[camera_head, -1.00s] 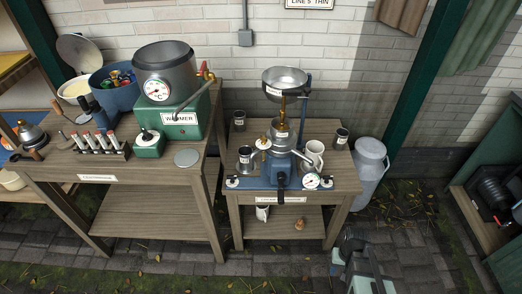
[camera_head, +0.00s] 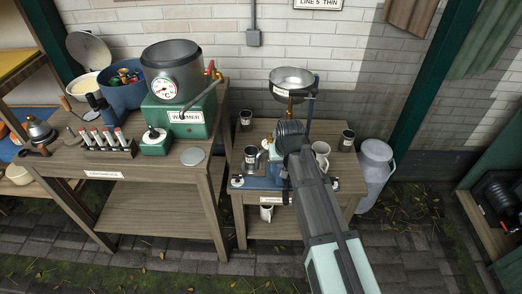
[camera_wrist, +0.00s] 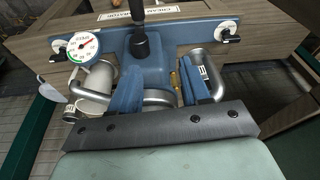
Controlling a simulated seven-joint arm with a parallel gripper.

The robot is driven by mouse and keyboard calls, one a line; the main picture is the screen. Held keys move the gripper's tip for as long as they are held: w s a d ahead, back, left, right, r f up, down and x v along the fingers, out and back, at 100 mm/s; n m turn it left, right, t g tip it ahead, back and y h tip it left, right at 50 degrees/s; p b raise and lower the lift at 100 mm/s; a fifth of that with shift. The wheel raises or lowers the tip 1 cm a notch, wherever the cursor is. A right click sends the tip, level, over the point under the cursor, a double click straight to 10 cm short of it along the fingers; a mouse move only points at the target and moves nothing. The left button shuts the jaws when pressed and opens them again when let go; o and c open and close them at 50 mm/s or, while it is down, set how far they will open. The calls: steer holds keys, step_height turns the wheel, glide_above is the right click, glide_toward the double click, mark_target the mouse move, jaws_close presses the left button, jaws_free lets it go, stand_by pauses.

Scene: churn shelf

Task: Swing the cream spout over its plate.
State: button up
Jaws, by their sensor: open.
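The cream separator has a blue base, seen in the head view (camera_head: 262,183) and the wrist view (camera_wrist: 150,62), and a metal bowl (camera_head: 291,80) on top. In the wrist view, bent metal spout tubes show at left (camera_wrist: 52,92) and right (camera_wrist: 218,72); I cannot tell which is the cream spout. Round white plates sit at the base's ends, one at left in the head view (camera_head: 237,182) and one at right in the wrist view (camera_wrist: 229,29); their markings are unreadable. My gripper (camera_head: 290,130) is over the separator, open and empty, its blue fingers (camera_wrist: 157,88) beside the central body.
A white mug (camera_head: 321,154) and labelled dark tins (camera_head: 250,158) (camera_head: 346,140) stand close around the separator. A gauge (camera_wrist: 84,48) and a dark crank (camera_wrist: 140,42) are at its front. A milk can (camera_head: 375,174) stands right; the warmer table (camera_head: 120,195) is left.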

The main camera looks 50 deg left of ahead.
steer(key=a+r, duration=0.6)
steer(key=r, duration=0.3)
step_height(320, 180, up, 6)
steer(key=m, duration=0.3)
glide_above(261, 151)
steer(key=w, duration=0.1)
steer(key=f+m, duration=0.2)
steer(key=f, duration=0.2)
steer(key=f+m+g+h, duration=0.1)
steer(key=f+m, duration=0.2)
steer(key=f, duration=0.2)
steer(key=s+f+m, duration=0.1)
steer(key=f+m, duration=0.2)
steer(key=f, duration=0.2)
steer(key=shift+f, duration=0.2)
steer(key=shift+c, duration=0.2)
jaws_close()
